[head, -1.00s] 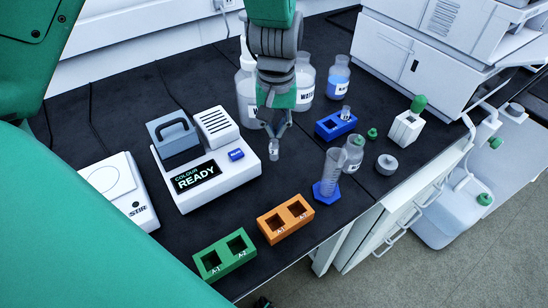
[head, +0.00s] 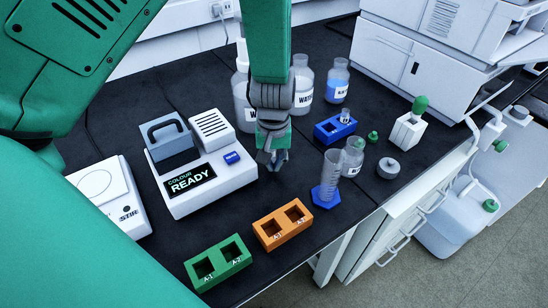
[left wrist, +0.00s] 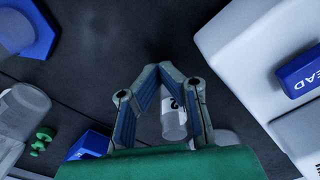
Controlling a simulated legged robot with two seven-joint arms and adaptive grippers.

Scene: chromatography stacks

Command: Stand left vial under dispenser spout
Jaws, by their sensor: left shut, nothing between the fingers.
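My left gripper (head: 272,163) is low over the dark bench, just right of the white colour reader. In the left wrist view its fingers (left wrist: 166,68) are drawn together at the tips. A small clear vial with a white label (left wrist: 174,112) shows through the gap between the finger links, not gripped. In the head view this vial is mostly hidden by the gripper. Another small vial (head: 345,115) stands in the blue rack (head: 326,128), whose left hole is empty. I cannot clearly make out a dispenser spout. My right gripper is not in view.
The colour reader (head: 215,195) is close on the left. Clear water bottles (head: 303,90) stand behind. A measuring cylinder (head: 329,175) and a clear bottle (head: 353,158) are to the right. An orange rack (head: 268,236) and a green rack (head: 200,286), both empty, lie in front.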

